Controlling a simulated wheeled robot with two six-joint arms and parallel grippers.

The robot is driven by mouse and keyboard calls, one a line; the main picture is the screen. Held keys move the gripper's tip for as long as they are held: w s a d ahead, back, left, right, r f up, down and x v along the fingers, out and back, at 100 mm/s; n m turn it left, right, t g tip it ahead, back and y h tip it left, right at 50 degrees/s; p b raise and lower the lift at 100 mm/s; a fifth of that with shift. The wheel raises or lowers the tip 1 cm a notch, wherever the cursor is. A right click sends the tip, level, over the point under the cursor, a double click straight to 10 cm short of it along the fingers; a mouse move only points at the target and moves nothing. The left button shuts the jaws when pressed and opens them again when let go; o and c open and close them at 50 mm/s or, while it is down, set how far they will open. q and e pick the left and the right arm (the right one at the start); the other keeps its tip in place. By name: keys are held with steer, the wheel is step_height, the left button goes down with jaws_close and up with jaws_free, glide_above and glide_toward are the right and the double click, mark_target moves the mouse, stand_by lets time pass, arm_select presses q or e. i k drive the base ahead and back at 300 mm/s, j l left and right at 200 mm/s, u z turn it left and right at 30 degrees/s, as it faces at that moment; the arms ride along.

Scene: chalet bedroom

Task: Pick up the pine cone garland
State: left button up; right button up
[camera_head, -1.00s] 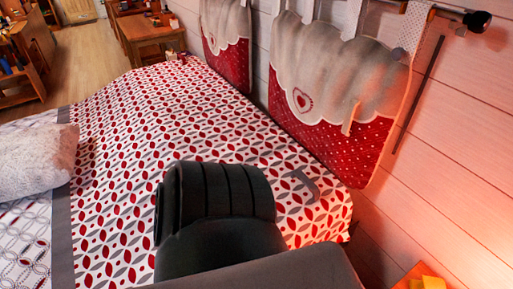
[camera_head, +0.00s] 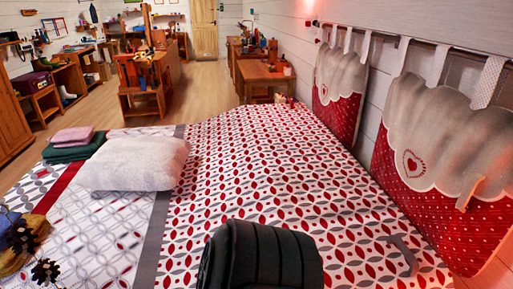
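Dark pine cones (camera_head: 45,270), which look like part of the pine cone garland, show at the lower left edge of the head view. They are on or beside a yellow-brown item (camera_head: 28,243) at the near left of the bed. A dark bluish clump (camera_head: 20,235) lies against it. The left frame edge cuts this group off, so I cannot tell its full extent. Neither of my grippers shows in the head view.
The bed (camera_head: 265,150) has a red, grey and white patterned cover. On it are a white pillow (camera_head: 130,163), folded towels (camera_head: 72,146), a ribbed black bundle (camera_head: 262,258) and a grey angled piece (camera_head: 405,255). Red-and-white hangings (camera_head: 440,190) line the right wall. Wooden floor (camera_head: 205,85) lies beyond.

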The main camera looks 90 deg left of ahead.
mark_target(24, 242)
steer(key=k+l+u, duration=0.1)
steer(key=u, duration=0.35)
steer(key=k+u, duration=0.3)
steer(key=u, duration=0.15)
steer(key=k+j+u, duration=0.1)
steer(key=u, duration=0.35)
steer(key=k+j+u, duration=0.1)
steer(key=u, duration=0.35)
steer(key=j+u, duration=0.1)
steer(key=u, duration=0.35)
steer(key=k+j+u, duration=0.1)
steer(key=u, duration=0.4)
steer(key=j+u, duration=0.25)
steer(key=u, duration=0.2)
steer(key=j+u, duration=0.15)
steer(key=u, duration=0.3)
